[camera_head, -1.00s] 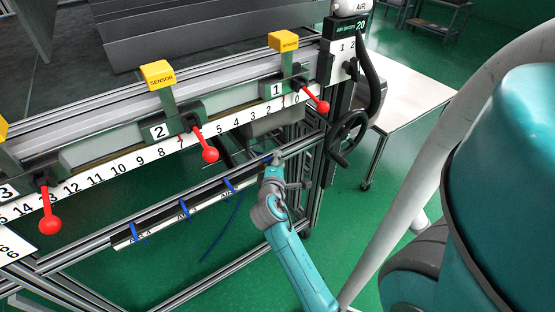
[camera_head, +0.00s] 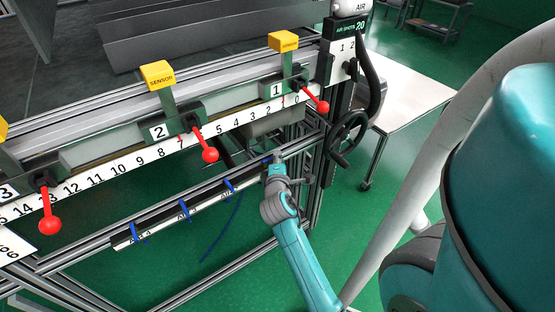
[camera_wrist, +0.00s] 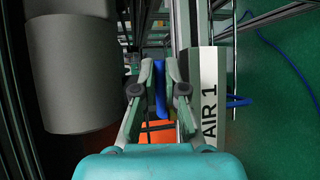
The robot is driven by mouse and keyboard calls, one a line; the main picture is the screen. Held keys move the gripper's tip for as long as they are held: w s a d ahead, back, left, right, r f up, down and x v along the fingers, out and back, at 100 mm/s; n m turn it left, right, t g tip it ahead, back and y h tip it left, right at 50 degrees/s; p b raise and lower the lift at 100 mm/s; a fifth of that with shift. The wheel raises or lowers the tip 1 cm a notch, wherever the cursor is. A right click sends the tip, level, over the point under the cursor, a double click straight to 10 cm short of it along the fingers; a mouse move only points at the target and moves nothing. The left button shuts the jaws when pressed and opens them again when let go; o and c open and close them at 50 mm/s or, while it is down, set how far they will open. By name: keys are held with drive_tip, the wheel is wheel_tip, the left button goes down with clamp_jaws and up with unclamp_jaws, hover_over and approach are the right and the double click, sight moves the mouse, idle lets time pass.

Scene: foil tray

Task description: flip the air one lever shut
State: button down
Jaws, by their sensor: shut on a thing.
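The air one lever is a thin blue bar (camera_wrist: 160,88). In the wrist view it stands between the two fingers of my gripper (camera_wrist: 159,92), which is shut on it. The white AIR 1 label (camera_wrist: 211,100) is just to the right of the fingers. In the head view my gripper (camera_head: 275,161) is at the right end of the lower rail, below scale mark 1. A bit of blue (camera_head: 267,160) shows beside it there; most of the lever is hidden.
Several other blue levers, such as the nearest one (camera_head: 229,186), sit along the lower rail to the left. Red ball handles (camera_head: 210,155) hang above it. A black handwheel (camera_head: 347,138) stands to the right. A grey cylinder (camera_wrist: 70,75) is close left of the fingers.

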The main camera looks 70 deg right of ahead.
drive_tip(key=shift+w+d+f+n+t+y, duration=0.1)
drive_tip(key=shift+d+n+t+y, duration=0.05)
drive_tip(key=shift+n+t+y, duration=0.3)
drive_tip(key=shift+w+d+f+n+t+y, duration=0.1)
drive_tip(key=shift+n+t+y, duration=0.25)
drive_tip(key=shift+n+t, duration=0.15)
drive_tip(key=shift+w+r+n+t, duration=0.1)
drive_tip(key=shift+n+t, duration=0.15)
drive_tip(key=shift+t, duration=0.2)
drive_tip(key=c, duration=1.5)
unclamp_jaws()
drive_tip(key=v, duration=1.2)
drive_tip(key=shift+r, duration=0.2)
